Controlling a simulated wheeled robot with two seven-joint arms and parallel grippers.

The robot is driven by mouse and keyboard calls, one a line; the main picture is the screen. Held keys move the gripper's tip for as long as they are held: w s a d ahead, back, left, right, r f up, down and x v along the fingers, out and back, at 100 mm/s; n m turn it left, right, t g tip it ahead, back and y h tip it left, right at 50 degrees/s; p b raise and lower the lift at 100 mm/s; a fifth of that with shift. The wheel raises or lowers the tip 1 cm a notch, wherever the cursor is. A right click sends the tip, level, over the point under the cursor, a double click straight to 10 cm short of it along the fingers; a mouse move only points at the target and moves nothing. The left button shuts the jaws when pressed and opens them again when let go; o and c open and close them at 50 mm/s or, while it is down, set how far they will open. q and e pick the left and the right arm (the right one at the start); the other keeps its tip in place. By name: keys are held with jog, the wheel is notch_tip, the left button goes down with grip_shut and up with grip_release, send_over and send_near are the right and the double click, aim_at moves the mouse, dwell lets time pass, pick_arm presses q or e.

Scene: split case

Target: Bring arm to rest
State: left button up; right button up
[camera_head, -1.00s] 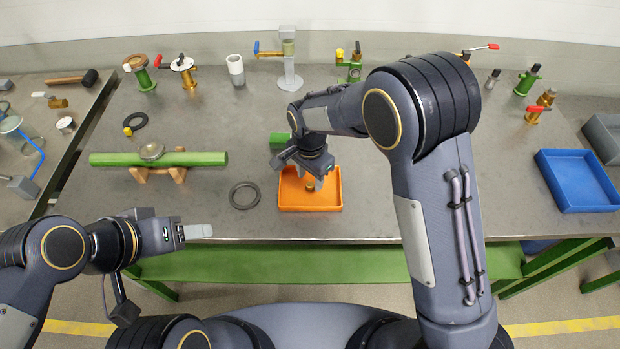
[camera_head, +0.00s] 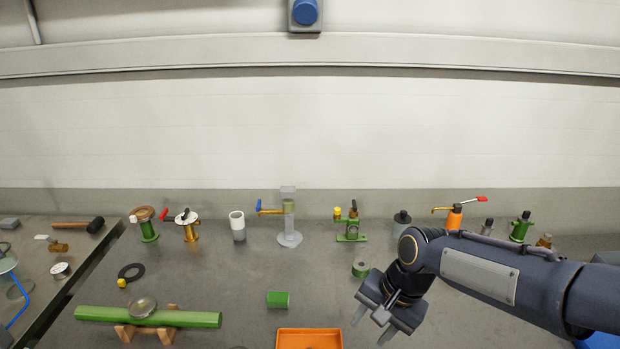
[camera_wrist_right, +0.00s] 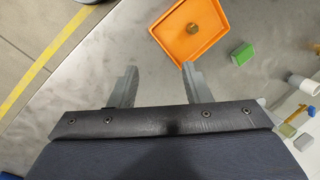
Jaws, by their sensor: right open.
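My right arm comes in from the right in the head view. Its gripper (camera_head: 373,326) is above the bench, right of the orange tray (camera_head: 309,331), and clear of it. In the right wrist view the two fingers (camera_wrist_right: 160,69) stand apart with nothing between them. The orange tray (camera_wrist_right: 173,43) lies beyond the fingertips there, with a small brass-coloured part (camera_wrist_right: 192,28) in it. My left gripper is outside both current views.
A green block (camera_head: 278,299) sits behind the tray. A green bar (camera_head: 150,317) rests on wooden supports at the left. Several valves and fittings, including a grey stand (camera_head: 289,238) and an orange bottle (camera_head: 454,218), line the back of the bench.

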jog(key=s+d+r+n+t, duration=0.1)
jog(key=s+d, duration=0.3)
jog(key=s, duration=0.5)
jog(key=s+d+r+n+t, duration=0.1)
jog(key=s+d+n+t, duration=0.2)
jog(key=s, duration=0.5)
jog(key=shift+s+d+n+t+y, duration=0.3)
jog(key=shift+s+d+n+t, duration=0.15)
jog(key=shift+d, duration=0.5)
